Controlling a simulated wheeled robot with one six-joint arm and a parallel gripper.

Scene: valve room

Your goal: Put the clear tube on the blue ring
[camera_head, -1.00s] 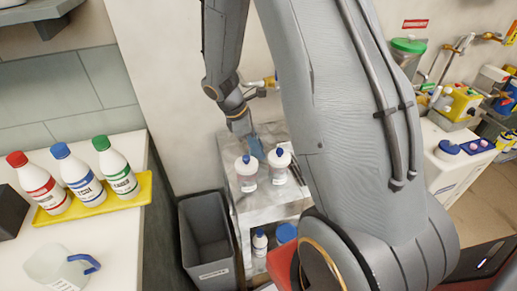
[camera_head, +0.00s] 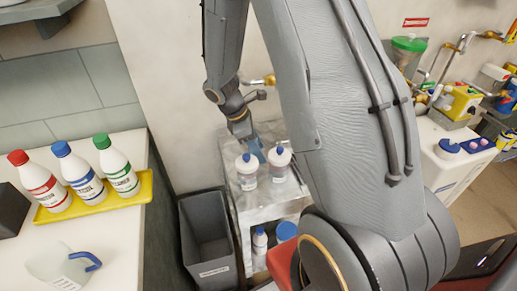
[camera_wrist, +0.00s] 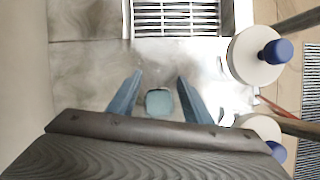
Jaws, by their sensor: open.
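My gripper (camera_head: 256,148) is open above the grey marble stand (camera_head: 238,199) against the back wall, behind two white bottles. In the wrist view, its two blue fingers (camera_wrist: 159,77) stand apart. A pale blue-grey, rounded, see-through-looking piece (camera_wrist: 159,102) shows between them, seen from above; it may be the clear tube. I cannot tell whether the fingers touch it. In the head view my gripper and the bottles hide that spot. I cannot pick out the blue ring for certain in either view.
Two white bottles with blue caps (camera_head: 247,172) (camera_head: 279,163) stand close in front of my gripper; they also show at right in the wrist view (camera_wrist: 258,55). A slotted grate (camera_wrist: 176,16) lies beyond the fingers. A grey bin (camera_head: 207,241) stands left of the stand.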

